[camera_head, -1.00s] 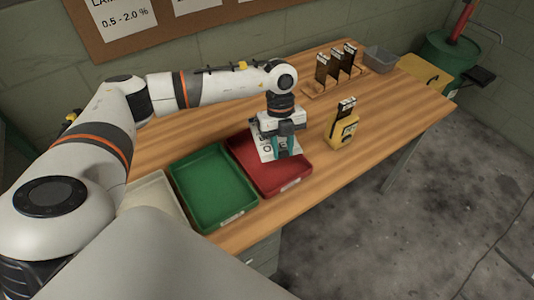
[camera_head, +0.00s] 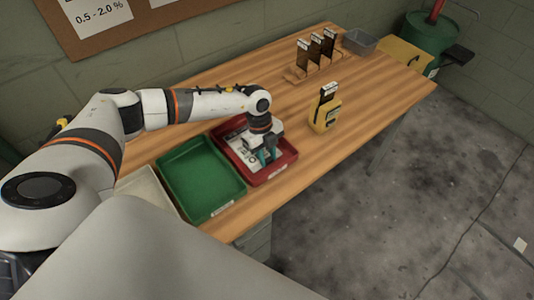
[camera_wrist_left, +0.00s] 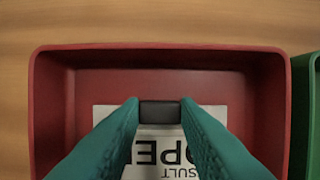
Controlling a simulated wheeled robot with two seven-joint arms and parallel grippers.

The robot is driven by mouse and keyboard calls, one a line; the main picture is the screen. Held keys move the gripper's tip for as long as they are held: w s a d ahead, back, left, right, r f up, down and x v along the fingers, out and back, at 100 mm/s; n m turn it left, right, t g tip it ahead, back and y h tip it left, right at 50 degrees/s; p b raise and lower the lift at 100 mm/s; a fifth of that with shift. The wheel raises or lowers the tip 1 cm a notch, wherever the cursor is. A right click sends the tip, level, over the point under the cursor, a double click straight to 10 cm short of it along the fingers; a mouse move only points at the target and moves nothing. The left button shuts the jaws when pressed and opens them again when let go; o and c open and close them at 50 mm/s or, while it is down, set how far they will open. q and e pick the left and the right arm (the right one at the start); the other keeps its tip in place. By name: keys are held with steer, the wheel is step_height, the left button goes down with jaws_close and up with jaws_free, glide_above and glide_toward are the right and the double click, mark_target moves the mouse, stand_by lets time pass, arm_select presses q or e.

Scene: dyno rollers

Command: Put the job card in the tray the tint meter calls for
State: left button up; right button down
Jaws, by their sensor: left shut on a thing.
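The job card is white with dark print (camera_wrist_left: 160,150). It lies in or just above the red tray (camera_wrist_left: 52,110); I cannot tell if it touches the floor. My left gripper (camera_wrist_left: 160,112) is shut on the card's dark grip block, and its teal fingers hide part of the card. In the head view, the gripper (camera_head: 266,158) points down inside the red tray (camera_head: 284,168), with the card (camera_head: 238,152) under it. The yellow tint meter (camera_head: 325,117) stands to the right with a dark strip upright in it; its reading is too small to tell. My right gripper is out of view.
The green tray (camera_head: 200,180) is left of the red one, and a pale tray (camera_head: 150,190) is farther left. A wooden rack (camera_head: 298,76) with dark labelled strips and a grey bin (camera_head: 359,41) are at the back. The bench right of the meter is clear.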

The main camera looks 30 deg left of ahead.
arm_select(q)
steer(key=shift+f, duration=0.1)
steer(key=o, duration=0.8)
steer(key=shift+o, duration=0.2)
steer(key=b+v, duration=0.1)
steer(key=v, duration=1.1)
steer(key=shift+w, duration=0.1)
